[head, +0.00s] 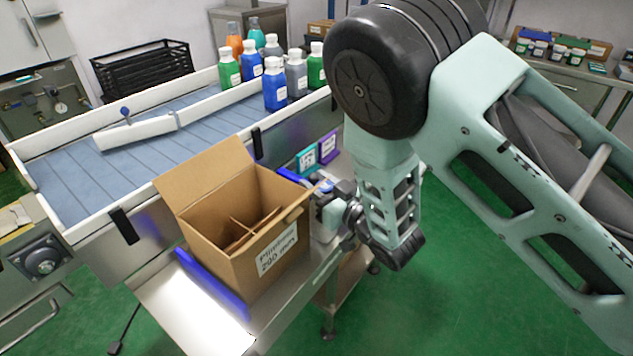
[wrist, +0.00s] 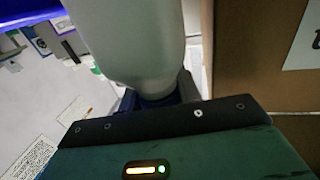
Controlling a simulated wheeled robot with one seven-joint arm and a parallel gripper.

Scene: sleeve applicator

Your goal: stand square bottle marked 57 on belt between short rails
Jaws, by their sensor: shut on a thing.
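My gripper (head: 328,205) is low beside the cardboard box's right side, partly hidden by the box and my arm. In the wrist view it (wrist: 155,98) is shut on a smooth pale grey bottle (wrist: 138,42). No number shows on this bottle, so I cannot tell whether it is the one marked 57. The blue-grey belt (head: 75,205) lies to the left, with a white angled rail (head: 135,132) across it and another white rail (head: 215,104) beyond. Several capped bottles, including a green one (head: 229,70) and a blue one (head: 274,88), stand at the belt's far end.
The open cardboard box (head: 205,235) with dividers stands on a metal shelf between my gripper and the belt. Its wall (wrist: 260,60) is close on the right in the wrist view. Small teal and purple boxes (head: 317,155) sit behind my gripper. The belt's near part is clear.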

